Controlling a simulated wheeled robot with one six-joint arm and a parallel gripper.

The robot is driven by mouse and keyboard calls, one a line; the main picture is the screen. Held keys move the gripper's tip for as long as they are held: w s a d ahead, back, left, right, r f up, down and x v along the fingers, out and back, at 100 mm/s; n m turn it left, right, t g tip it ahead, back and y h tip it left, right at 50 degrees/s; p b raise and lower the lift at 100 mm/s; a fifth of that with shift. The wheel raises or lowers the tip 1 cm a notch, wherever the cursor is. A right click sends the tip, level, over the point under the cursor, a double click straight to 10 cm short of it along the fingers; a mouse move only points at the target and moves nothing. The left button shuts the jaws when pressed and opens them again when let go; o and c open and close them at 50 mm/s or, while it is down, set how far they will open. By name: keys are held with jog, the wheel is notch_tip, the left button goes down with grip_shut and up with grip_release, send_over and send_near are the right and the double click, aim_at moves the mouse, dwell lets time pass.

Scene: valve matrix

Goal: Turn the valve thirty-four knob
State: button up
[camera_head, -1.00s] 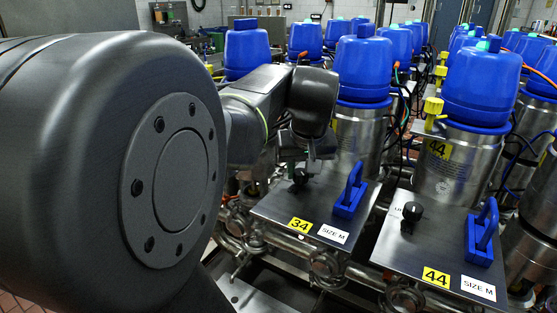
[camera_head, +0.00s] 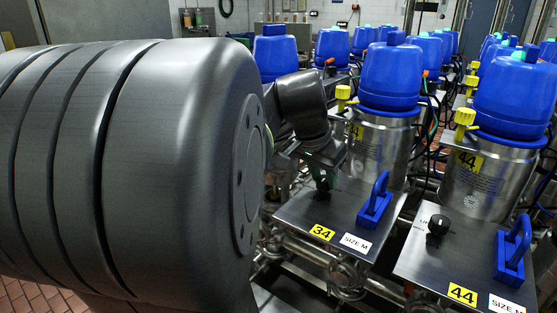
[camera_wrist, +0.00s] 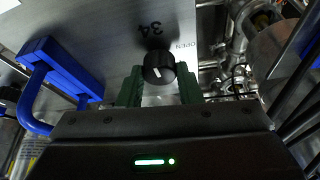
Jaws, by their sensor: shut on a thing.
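The valve thirty-four plate (camera_head: 345,212) is a flat metal panel with a yellow "34" label, a "SIZE M" label and a blue handle (camera_head: 375,200). Its black round knob (camera_wrist: 158,67) shows in the wrist view, with a white pointer mark, beside the printed "34" and "OPEN". My gripper (camera_wrist: 159,78) has its two green fingers on either side of the knob, shut on it. In the head view my gripper (camera_head: 323,180) is down at the plate's back left, and it hides the knob there.
To the right is the valve 44 plate (camera_head: 465,262) with its own black knob (camera_head: 438,226) and blue handle (camera_head: 512,255). Blue-topped steel valve bodies (camera_head: 388,85) stand behind in rows. Pipes run below the plates. My own arm fills the left of the head view.

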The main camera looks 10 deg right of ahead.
jog(key=shift+m, duration=0.4)
jog(key=o, duration=1)
jog(key=v, duration=1.3)
jog(key=shift+w+a+r, duration=0.1)
jog(key=shift+a+r, duration=0.05)
jog(key=shift+r, duration=0.25)
jog(key=x, duration=1.4)
